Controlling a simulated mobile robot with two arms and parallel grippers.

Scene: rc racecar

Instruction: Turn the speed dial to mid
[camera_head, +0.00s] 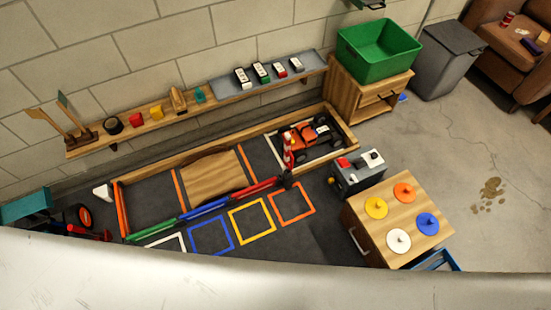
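A dark grey control box (352,186) stands beside the wooden stool with the coloured discs, on the right of the track. Its top carries a red part (343,162) and a white part (372,158) with a dark mark. A small yellow knob-like part (331,181) shows at its left side. Which of these is the speed dial, and its setting, are too small to tell. An orange racecar (303,135) with black wheels sits in the far right bay of the track. Neither of my grippers shows in this view.
The wood-edged track (150,206) has a wooden ramp (213,177) and a striped bar (205,208). A wooden cabinet (355,238) with several coloured discs stands close right of the box. A green bin (378,60) stands behind. Open floor (470,170) lies to the right.

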